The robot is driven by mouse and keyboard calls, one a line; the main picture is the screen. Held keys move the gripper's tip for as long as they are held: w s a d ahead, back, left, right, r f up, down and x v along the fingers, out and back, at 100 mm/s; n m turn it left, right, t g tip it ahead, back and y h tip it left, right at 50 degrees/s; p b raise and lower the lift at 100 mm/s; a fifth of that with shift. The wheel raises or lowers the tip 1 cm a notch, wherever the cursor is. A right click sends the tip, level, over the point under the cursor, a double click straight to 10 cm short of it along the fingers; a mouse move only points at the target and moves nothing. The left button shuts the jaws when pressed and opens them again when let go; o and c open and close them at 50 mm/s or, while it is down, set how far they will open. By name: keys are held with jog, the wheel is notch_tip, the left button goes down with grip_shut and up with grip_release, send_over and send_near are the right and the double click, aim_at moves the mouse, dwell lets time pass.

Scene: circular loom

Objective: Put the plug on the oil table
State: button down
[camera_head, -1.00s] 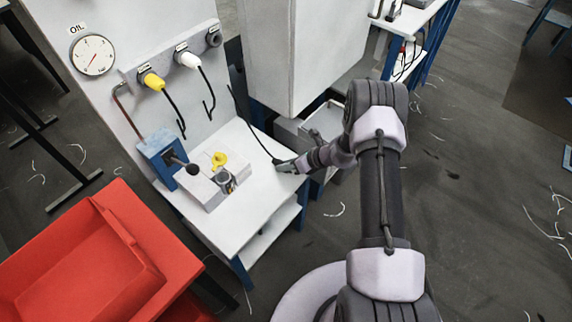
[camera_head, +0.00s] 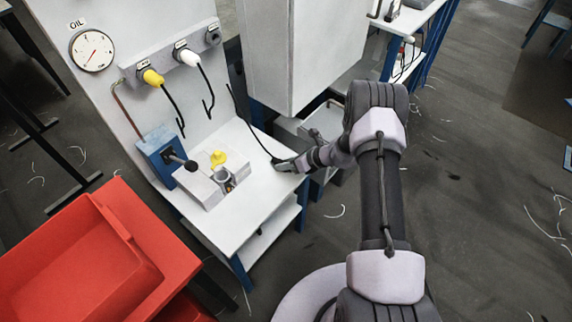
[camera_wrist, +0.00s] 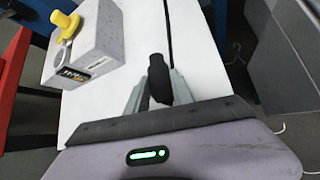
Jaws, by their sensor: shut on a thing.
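The plug (camera_wrist: 159,76) is black and shows in the wrist view between the two fingers of my gripper (camera_wrist: 157,92). My gripper is shut on it, low over the white top of the oil table (camera_wrist: 112,95). A dark cable runs up from the plug. In the head view my gripper (camera_head: 282,165) is at the right edge of the oil table (camera_head: 255,205), and the plug there is too small to make out. I cannot tell whether the plug touches the table top.
A grey block (camera_head: 205,188) with a yellow cap (camera_head: 218,158) stands on the table, left of my gripper. A yellow plug (camera_head: 152,78) and a white plug (camera_head: 188,58) hang on the back panel. A red bin (camera_head: 80,265) stands front left. A grey cabinet (camera_head: 300,60) is behind.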

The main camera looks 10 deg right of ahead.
jog(key=c, duration=1)
grip_release()
jog(key=shift+s+a+f, duration=0.1)
jog(key=shift+s+f, duration=0.5)
jog(key=shift+f, duration=0.25)
jog(key=shift+d+r+p, duration=0.25)
jog(key=shift+r+p, duration=0.05)
jog(key=shift+p, duration=0.05)
jog(key=p+v, duration=0.2)
jog(key=v, duration=0.3)
jog(key=p+v, duration=0.2)
jog(key=v, duration=0.4)
jog(key=w+r+p+v, duration=0.1)
jog(key=p+v, duration=0.1)
jog(key=v, duration=0.4)
jog(key=shift+s+r+p, duration=0.1)
jog(key=shift+r+p, duration=0.1)
jog(key=shift+p, duration=0.2)
jog(key=shift+a, duration=0.1)
